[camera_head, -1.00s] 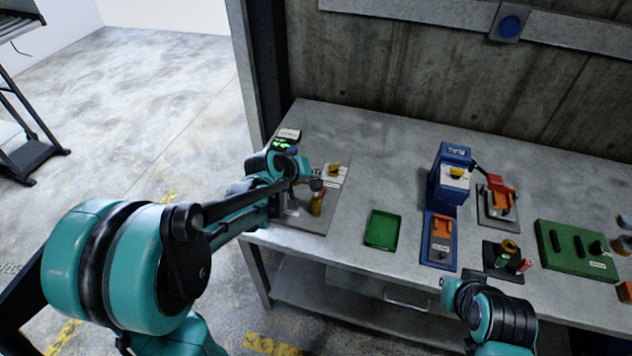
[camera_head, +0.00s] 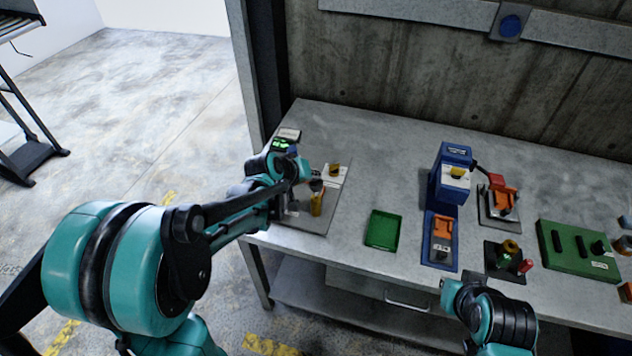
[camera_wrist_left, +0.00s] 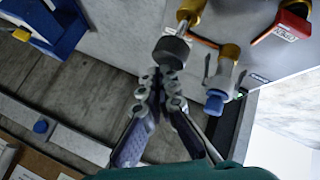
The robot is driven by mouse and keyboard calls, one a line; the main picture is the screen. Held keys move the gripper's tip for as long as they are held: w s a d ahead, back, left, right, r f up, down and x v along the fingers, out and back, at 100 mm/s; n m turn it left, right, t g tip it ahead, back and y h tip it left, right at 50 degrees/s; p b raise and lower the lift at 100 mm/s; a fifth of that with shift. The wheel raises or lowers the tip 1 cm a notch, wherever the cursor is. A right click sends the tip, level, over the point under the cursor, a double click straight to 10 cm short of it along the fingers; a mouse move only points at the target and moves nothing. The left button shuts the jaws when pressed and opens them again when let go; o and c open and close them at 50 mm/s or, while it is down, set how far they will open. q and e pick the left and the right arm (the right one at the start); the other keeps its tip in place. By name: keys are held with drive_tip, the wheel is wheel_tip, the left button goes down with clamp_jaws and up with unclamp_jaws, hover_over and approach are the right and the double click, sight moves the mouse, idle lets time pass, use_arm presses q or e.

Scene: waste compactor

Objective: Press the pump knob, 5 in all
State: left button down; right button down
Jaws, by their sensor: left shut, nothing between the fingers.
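The pump unit stands on a grey plate (camera_head: 312,222) at the left end of the bench. Its dark round knob (camera_head: 316,185) sits by a brass cylinder (camera_head: 316,206). In the left wrist view the black knob (camera_wrist_left: 172,51) is just beyond my fingertips, in line with a brass part (camera_wrist_left: 190,11). My left gripper (camera_wrist_left: 163,78) is shut and empty, its tips very close to the knob; I cannot tell whether they touch. In the head view the left hand (camera_head: 303,180) is small and partly hidden by its arm.
A brass fitting with a blue end (camera_wrist_left: 215,102) stands beside the knob in the wrist view. A yellow knob (camera_head: 334,168) is close behind it in the head view. A green tray (camera_head: 383,230) and blue machine (camera_head: 450,180) stand to the right. Bare bench lies between.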

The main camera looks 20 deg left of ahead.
sight(314, 184)
use_arm(q)
drive_tip(key=shift+f+b, duration=1.6)
drive_tip(key=shift+f, duration=0.3)
idle(1.2)
drive_tip(key=shift+r, duration=0.15)
drive_tip(key=shift+r+p, duration=1.85)
drive_tip(key=shift+r, duration=0.35)
wheel_tip(314, 184, up, 5)
drive_tip(key=p, duration=0.4)
idle(1.0)
